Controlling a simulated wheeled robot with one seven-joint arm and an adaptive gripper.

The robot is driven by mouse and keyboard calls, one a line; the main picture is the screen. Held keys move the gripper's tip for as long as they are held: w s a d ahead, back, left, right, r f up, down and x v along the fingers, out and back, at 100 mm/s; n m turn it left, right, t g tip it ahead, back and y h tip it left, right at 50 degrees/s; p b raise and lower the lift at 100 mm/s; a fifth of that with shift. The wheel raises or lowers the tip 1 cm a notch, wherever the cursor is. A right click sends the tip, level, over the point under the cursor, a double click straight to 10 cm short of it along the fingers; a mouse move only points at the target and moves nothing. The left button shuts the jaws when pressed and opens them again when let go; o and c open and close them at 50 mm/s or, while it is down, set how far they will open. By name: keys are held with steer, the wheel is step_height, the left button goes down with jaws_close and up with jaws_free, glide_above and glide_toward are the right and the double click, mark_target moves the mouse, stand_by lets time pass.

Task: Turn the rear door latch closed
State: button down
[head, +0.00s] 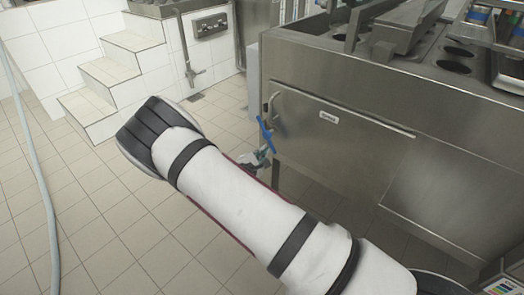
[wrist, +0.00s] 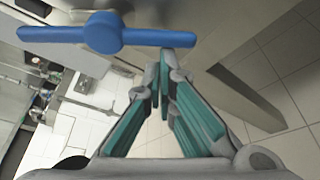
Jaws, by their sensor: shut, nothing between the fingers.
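The blue latch (head: 265,134) is a two-armed handle at the left corner of the steel machine. In the wrist view the blue latch (wrist: 103,32) lies across the upper part of the picture, nearly level, with a round hub in its middle. My gripper (wrist: 166,65) is shut and empty, its teal-padded fingers together just below the latch's right arm. I cannot tell if the fingertips touch it. In the head view my gripper (head: 262,157) shows just below the latch, partly hidden behind my white arm.
A steel door panel (head: 335,145) with a small label and curved grey handle (head: 272,106) faces my arm. White tiled steps (head: 112,72) stand at the back left. A pale hose (head: 40,170) runs along the left. The tiled floor (head: 110,225) is clear there.

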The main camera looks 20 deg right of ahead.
steer(key=shift+s+d+r+n+p, duration=0.1)
steer(key=shift+s+d+n+p, duration=0.05)
steer(key=shift+n+p, duration=0.25)
steer(key=s+n+g+p, duration=0.1)
steer(key=n, duration=0.1)
steer(key=s+d+r+n+g+h+p, duration=0.1)
steer(key=n+p, duration=0.1)
steer(key=s+d+r+n+g+p, duration=0.1)
steer(key=n+p, duration=0.1)
steer(key=shift+r+n+g, duration=0.25)
steer(key=shift+n+g, duration=0.05)
stand_by(0.4)
steer(key=shift+d, duration=0.1)
stand_by(0.6)
steer(key=s+a+b, duration=0.1)
steer(key=s+a, duration=0.4)
steer(key=a, duration=0.2)
steer(key=shift+s+a+f, duration=0.3)
steer(key=shift+a, duration=0.05)
stand_by(0.4)
